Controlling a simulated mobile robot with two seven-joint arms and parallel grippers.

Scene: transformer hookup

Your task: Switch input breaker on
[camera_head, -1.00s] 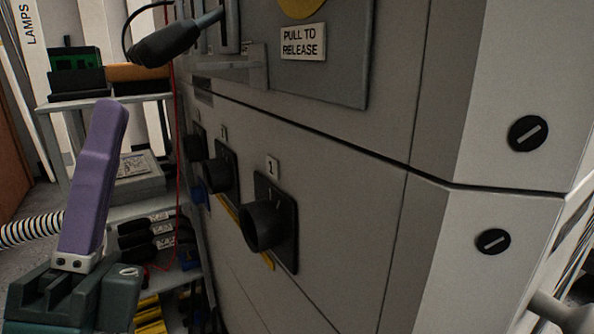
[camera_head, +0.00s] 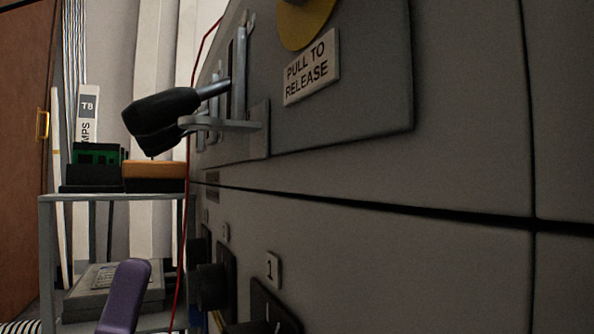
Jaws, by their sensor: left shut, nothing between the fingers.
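A lever with a thick black grip (camera_head: 160,118) sticks out to the left from the slotted metal panel (camera_head: 370,70) on the grey cabinet. Its shaft reaches a slot beside a metal bracket (camera_head: 228,125). I cannot tell for sure that this lever is the input breaker. My left gripper (camera_head: 126,290) shows only as a purple finger at the bottom left edge, below the lever and apart from it; the rest is cut off. It is shut and empty. My right gripper is not in view.
A yellow disc (camera_head: 304,20) sits above a PULL TO RELEASE label (camera_head: 312,68). Black sockets (camera_head: 212,285) line the lower cabinet face. A thin red cable (camera_head: 184,220) hangs by the cabinet edge. A grey shelf (camera_head: 110,197) at the left holds a green-and-black block (camera_head: 95,155) and an orange box (camera_head: 155,170).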

